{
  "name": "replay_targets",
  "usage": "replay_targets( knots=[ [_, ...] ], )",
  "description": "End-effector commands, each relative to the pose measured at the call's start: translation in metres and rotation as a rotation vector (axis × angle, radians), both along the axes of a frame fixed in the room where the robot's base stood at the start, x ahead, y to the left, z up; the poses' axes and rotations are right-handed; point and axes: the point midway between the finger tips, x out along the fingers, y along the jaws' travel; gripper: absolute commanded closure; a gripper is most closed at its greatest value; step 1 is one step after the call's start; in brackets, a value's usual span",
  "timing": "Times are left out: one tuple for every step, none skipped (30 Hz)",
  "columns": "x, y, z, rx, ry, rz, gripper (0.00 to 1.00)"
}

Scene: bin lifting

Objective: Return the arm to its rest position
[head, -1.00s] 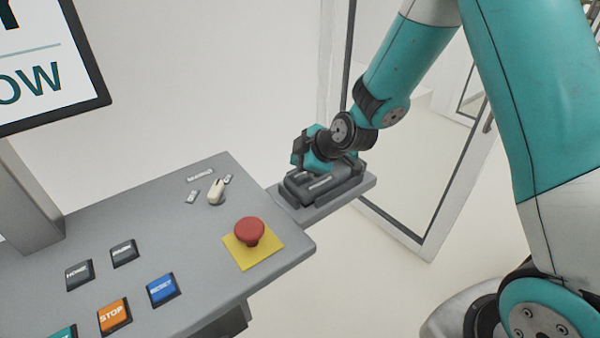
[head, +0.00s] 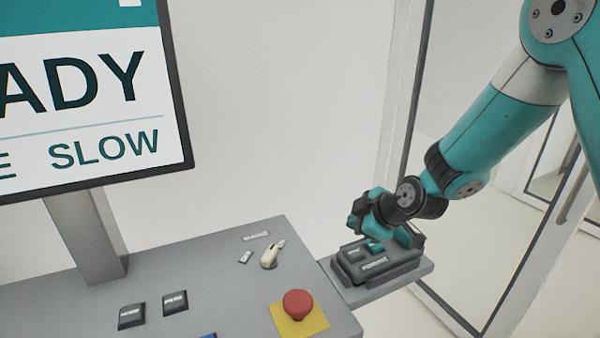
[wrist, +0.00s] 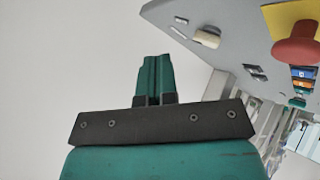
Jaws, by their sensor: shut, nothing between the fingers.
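My gripper (head: 377,246) is at the right of the head view, at the end of my teal arm. It hangs just above a dark block with labelled faces (head: 372,266) on a small grey shelf; I cannot tell whether it touches the block. In the wrist view my gripper's teal fingers (wrist: 155,78) are together with nothing between them, against a plain pale background.
A grey control panel (head: 215,262) stands to the left, with a red mushroom button (head: 298,305), a pale selector switch (head: 269,256) and dark push buttons (head: 132,316). A screen (head: 80,100) reading "SLOW" rises behind it. A framed glass door (head: 455,260) stands at the right.

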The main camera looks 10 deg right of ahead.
Motion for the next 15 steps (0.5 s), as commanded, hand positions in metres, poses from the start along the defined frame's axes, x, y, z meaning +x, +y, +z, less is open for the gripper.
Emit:
replay_targets(
  knots=[
    [-0.010,0.007,0.005,0.028,0.031,-0.006,1.00],
    [-0.017,0.012,0.010,0.050,0.061,-0.015,1.00],
    [-0.031,0.019,0.016,0.082,0.113,-0.029,1.00],
    [-0.044,0.025,0.022,0.107,0.158,-0.043,1.00],
    [-0.059,0.030,0.027,0.132,0.209,-0.060,1.00],
    [-0.080,0.038,0.034,0.162,0.282,-0.084,1.00],
    [-0.098,0.042,0.039,0.182,0.339,-0.107,1.00],
    [-0.116,0.046,0.043,0.197,0.397,-0.130,1.00],
    [-0.140,0.049,0.048,0.211,0.470,-0.165,1.00],
    [-0.158,0.051,0.051,0.216,0.524,-0.191,1.00],
    [-0.176,0.052,0.054,0.220,0.574,-0.219,1.00],
    [-0.199,0.051,0.056,0.219,0.635,-0.257,1.00],
    [-0.214,0.051,0.057,0.215,0.677,-0.285,1.00],
    [-0.229,0.049,0.058,0.210,0.714,-0.313,1.00],
    [-0.246,0.048,0.059,0.202,0.757,-0.347,1.00]
  ],
)
